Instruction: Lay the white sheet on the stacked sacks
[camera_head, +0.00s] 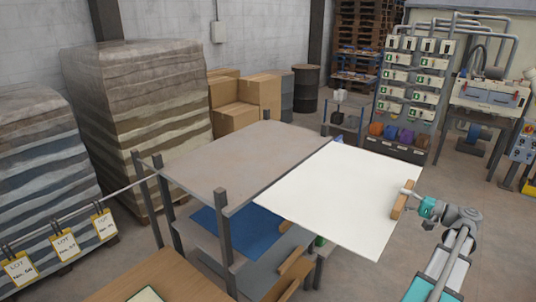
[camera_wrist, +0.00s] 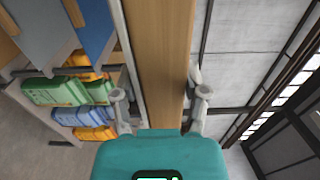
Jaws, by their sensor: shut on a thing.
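The white sheet (camera_head: 335,195) is spread flat in the head view, with a wooden bar (camera_head: 402,200) along its right side. My gripper (camera_head: 412,200) is shut on this bar. The wrist view shows the bar (camera_wrist: 158,50) between the two fingers of my gripper (camera_wrist: 160,98). The sheet's left side overlaps the right end of a grey rack top (camera_head: 240,160) in the picture; I cannot tell whether they touch. Two stacks of sacks, a tall brown one (camera_head: 135,100) and a lower blue-grey one (camera_head: 40,165), stand at the left, apart from the sheet.
Rack posts (camera_head: 222,200) rise at the corners of the grey top. A blue sheet (camera_head: 240,230) lies on the shelf below. Cardboard boxes (camera_head: 235,118) and a dark drum (camera_head: 306,88) stand behind. Yellow-framed lot tags (camera_head: 63,246) hang at front left. Open floor lies at the right.

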